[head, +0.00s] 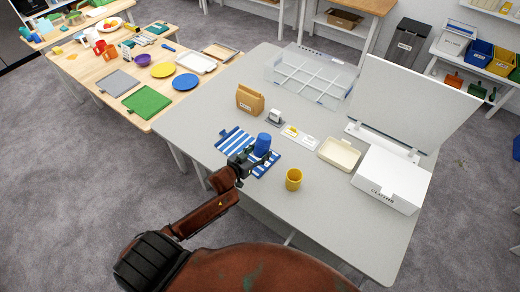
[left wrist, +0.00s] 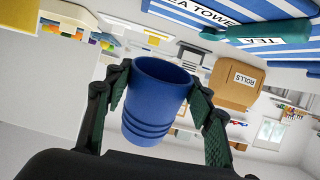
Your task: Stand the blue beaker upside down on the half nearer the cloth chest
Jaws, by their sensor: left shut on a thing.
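My left gripper (head: 258,152) is shut on the blue beaker (head: 263,144) over the blue-and-white striped tea towel (head: 234,139). In the left wrist view the beaker (left wrist: 155,105) sits between both fingers, its open mouth towards the towel (left wrist: 270,15), so it is upside down. It looks raised off the towel; the height is hard to judge. The towel's right part, the side nearer the cloth chest, is partly hidden under gripper and beaker. The cloth chest (head: 390,183) is a white box with its lid open, at the right of the grey table. My right gripper is out of view.
A cream tray (head: 338,153), a card (head: 299,138), a rolls bag (head: 250,99) and a clear divided box (head: 311,76) stand farther back. Bare table lies around the yellow cup.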

